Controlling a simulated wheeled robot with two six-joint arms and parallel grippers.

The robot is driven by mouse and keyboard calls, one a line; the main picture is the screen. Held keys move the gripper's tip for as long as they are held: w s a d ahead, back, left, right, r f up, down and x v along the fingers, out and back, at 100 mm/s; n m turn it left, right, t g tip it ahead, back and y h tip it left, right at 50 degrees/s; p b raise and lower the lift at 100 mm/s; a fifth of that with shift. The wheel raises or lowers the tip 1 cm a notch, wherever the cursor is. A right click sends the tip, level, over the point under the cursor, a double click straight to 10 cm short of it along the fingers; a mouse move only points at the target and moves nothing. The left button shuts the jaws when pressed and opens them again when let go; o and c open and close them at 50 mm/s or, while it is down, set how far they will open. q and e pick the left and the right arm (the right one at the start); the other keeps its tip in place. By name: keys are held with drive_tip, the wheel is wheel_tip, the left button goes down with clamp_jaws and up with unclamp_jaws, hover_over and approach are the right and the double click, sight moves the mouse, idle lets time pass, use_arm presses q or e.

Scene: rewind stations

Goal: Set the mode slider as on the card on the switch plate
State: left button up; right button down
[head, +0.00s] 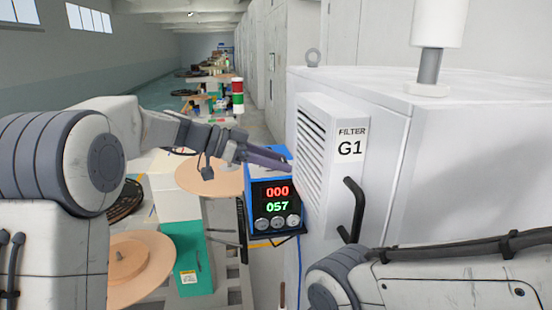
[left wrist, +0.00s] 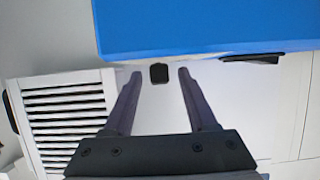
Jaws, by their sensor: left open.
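My left gripper (head: 284,162) reaches in from the left in the head view, above a blue display box and close to the white cabinet. In the left wrist view its two fingers (left wrist: 160,72) are apart. A small black block (left wrist: 158,74) on a white surface shows between the fingertips, with a gap on each side. It may be the slider's knob, but I cannot tell for sure. No switch plate or card can be made out in either view. My right gripper is out of view; only part of the right arm shows at the lower right.
The blue box (head: 272,175) shows 000 in red and 057 in green; its blue face (left wrist: 200,25) fills the upper wrist view. The white cabinet (head: 400,130) has a louvred filter panel (head: 345,120) marked G1 and a black handle (head: 352,210). Wooden reels (head: 128,262) stand left.

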use_arm(q)
clamp_jaws()
idle(1.4)
